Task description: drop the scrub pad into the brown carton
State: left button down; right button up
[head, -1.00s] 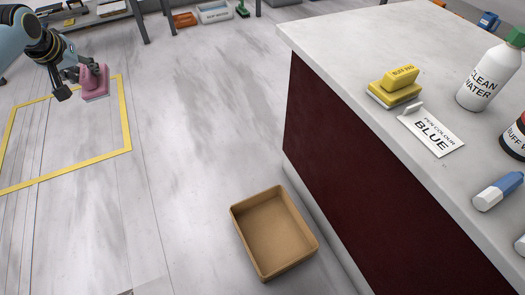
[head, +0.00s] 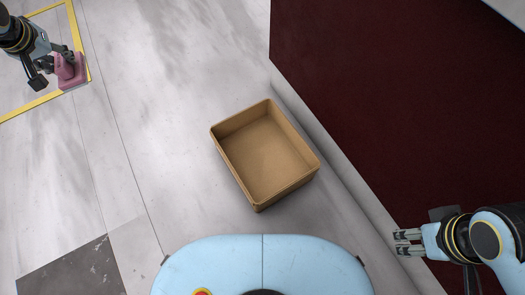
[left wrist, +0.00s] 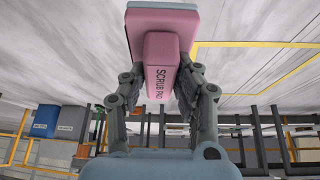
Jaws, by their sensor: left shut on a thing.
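The scrub pad (head: 70,72) is pink with a grip block on its back, lettered "SCRUB PAD" in the left wrist view (left wrist: 160,75). My left gripper (head: 58,70) is shut on that grip block, one finger on each side, and holds the pad at the upper left of the head view. The brown carton (head: 240,179) is an open, empty, shallow box on the floor at the middle of the head view, well to the right of the pad. My right gripper (head: 404,242) is at the lower right, its two fingers apart with nothing between them.
A dark red counter side (head: 400,110) with a pale plinth (head: 340,160) stands just right of the carton. Yellow floor tape (head: 75,25) lies at upper left. The grey floor (head: 165,110) between pad and carton is clear. A dark floor patch (head: 75,270) is at lower left.

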aim_at(258, 159)
jog(key=k+j, duration=0.1)
jog(key=j, duration=0.2)
jog(key=k+j, duration=0.1)
jog(key=j, duration=0.2)
jog(key=k+j+z, duration=0.1)
jog(key=j+z, duration=0.25)
jog(key=k+j+z, duration=0.1)
jog(key=z, duration=0.3)
jog(key=k+j+z, duration=0.2)
jog(key=z, duration=0.15)
jog(key=j+z, duration=0.1)
jog(key=z, duration=0.65)
